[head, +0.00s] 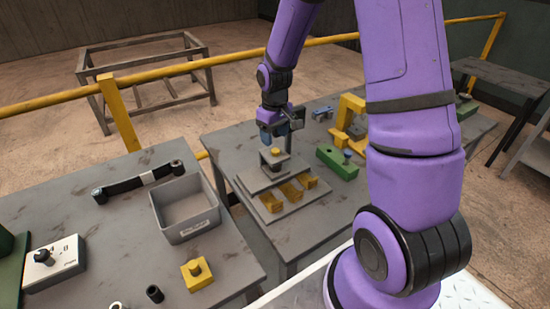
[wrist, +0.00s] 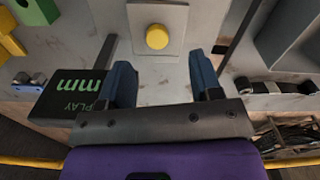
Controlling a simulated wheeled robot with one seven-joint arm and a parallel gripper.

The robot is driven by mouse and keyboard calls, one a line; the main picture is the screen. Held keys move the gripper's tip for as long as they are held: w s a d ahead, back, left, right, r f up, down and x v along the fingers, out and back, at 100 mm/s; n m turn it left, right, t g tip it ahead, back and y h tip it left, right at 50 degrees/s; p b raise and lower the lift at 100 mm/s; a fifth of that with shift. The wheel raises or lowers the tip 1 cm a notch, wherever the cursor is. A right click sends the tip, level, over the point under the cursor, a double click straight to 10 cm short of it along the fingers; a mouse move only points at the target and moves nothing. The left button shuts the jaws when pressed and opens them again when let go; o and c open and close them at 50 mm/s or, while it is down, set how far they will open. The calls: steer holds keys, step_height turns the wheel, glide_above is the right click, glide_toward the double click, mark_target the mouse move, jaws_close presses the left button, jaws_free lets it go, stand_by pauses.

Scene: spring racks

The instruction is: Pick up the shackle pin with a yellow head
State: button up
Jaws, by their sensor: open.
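The yellow-headed shackle pin (wrist: 157,37) shows in the wrist view as a round yellow head, seen from above, over a grey plate. In the head view, the yellow head (head: 276,151) sits on top of a small dark grey block on a stepped grey fixture (head: 252,178). Its shank is hidden. My gripper (head: 275,136) is just above and behind the head, pointing down. In the wrist view my gripper (wrist: 161,62) is open, with its two blue fingers wide apart and nothing between them. The head lies beyond the fingertips, roughly centred between them.
Yellow blocks (head: 290,192) sit low on the fixture. A green block (head: 337,163) and a yellow bracket (head: 350,113) stand to its right. A black box with green lettering (wrist: 72,96) stands beside the left finger. A grey bin (head: 185,210) occupies the left table.

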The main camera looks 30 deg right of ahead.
mark_target(275, 150)
steer(key=shift+d+f, duration=0.2)
steer(key=shift+f, duration=2.4)
steer(key=shift+c, duration=0.4)
steer(key=c, duration=1)
